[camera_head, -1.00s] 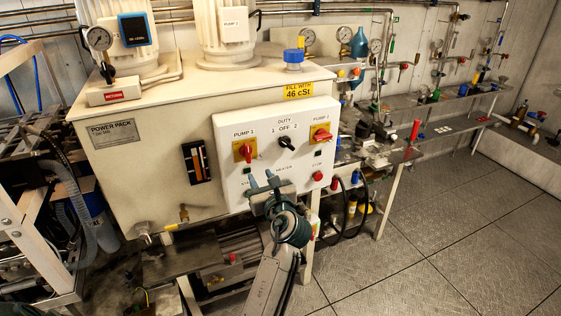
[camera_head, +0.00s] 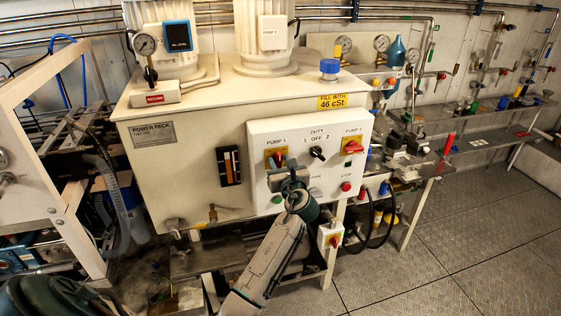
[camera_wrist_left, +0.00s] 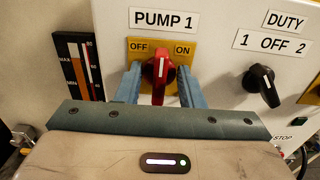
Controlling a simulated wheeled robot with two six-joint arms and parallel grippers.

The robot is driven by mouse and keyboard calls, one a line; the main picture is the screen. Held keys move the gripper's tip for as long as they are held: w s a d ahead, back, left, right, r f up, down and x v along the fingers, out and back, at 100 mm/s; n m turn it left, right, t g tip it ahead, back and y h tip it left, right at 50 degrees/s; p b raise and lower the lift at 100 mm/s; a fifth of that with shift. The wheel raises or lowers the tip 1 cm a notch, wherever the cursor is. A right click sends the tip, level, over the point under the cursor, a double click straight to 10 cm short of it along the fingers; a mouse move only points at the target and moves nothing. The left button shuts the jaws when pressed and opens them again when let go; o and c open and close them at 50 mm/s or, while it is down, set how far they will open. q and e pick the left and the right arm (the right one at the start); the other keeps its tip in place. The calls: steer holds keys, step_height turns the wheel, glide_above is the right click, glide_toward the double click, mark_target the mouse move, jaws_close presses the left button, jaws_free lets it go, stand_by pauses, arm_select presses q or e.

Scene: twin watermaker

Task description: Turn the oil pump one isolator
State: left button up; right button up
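The oil pump one isolator is a red rotary knob (camera_wrist_left: 159,80) on a yellow plate marked OFF and ON, under the PUMP 1 label. Its handle stands about upright, its white line pointing up between the two words. In the head view the isolator (camera_head: 275,157) is partly behind my left gripper (camera_head: 285,168). In the left wrist view my left gripper (camera_wrist_left: 159,88) is open, with one blue finger on each side of the knob. Narrow gaps seem to show; I cannot tell whether either finger touches it. My right gripper is not in view.
The white control panel (camera_head: 333,183) also carries a black duty switch (camera_head: 317,153) and the red pump 2 isolator (camera_head: 353,147), right of my gripper. A level gauge (camera_head: 229,165) is on the tank to the left. The floor (camera_head: 430,270) at right is clear.

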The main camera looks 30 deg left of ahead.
arm_select(q)
jaws_close()
steer(key=shift+n, duration=0.3)
steer(key=n+b, duration=0.1)
steer(key=n, duration=0.2)
steer(key=shift+s+b, duration=0.15)
steer(key=shift+b, duration=0.15)
steer(key=n+b, duration=0.1)
steer(key=n, duration=0.2)
steer(key=shift+a+f, duration=0.1)
steer(key=n+b, duration=0.1)
steer(key=n, duration=0.1)
steer(key=n+b, duration=0.3)
steer(key=n, duration=0.1)
steer(key=shift+s+a+f+n+b, duration=0.1)
steer(key=shift+s+f+n+b, duration=0.05)
steer(key=shift+f+n+b, duration=0.15)
steer(key=n+b, duration=0.3)
steer(key=n, duration=0.1)
steer(key=shift+n, duration=0.4)
steer(key=shift+r+b, duration=0.1)
steer(key=shift+b, duration=0.2)
